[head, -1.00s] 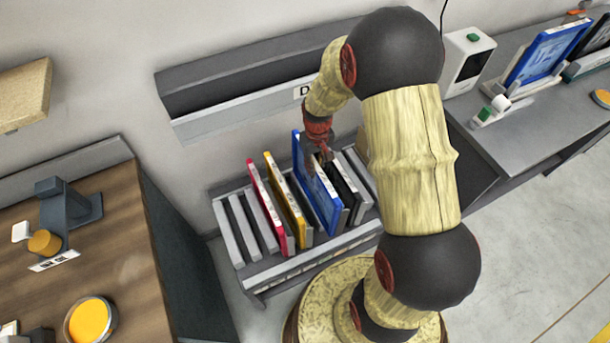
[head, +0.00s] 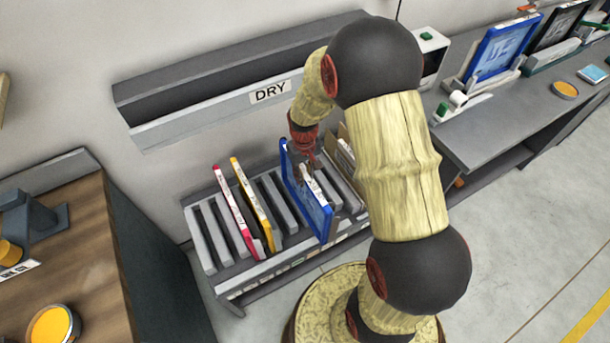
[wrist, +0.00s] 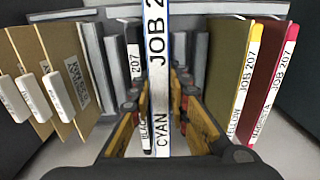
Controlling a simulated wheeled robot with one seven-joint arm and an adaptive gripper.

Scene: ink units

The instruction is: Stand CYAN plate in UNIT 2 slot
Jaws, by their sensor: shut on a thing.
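The cyan plate is a blue-edged panel (head: 312,200) at the drying rack in the head view. In the wrist view its label reads CYAN and JOB 2 (wrist: 157,80), and it stands upright between my fingers. My gripper (head: 304,150) is shut on it at its upper edge; the fingers also show in the wrist view (wrist: 160,125). In the head view the plate overlaps the rack, and I cannot tell whether its lower edge is clear of the slots. UNIT 2 cannot be identified by a readable label.
The slotted rack (head: 225,282) also holds a magenta plate (head: 237,212), a yellow plate (head: 254,200) and a black plate (wrist: 134,75). Brown labelled folders (wrist: 75,80) stand beside them. A grey bench (head: 470,137) at right carries units, one with a blue-framed plate (head: 497,50).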

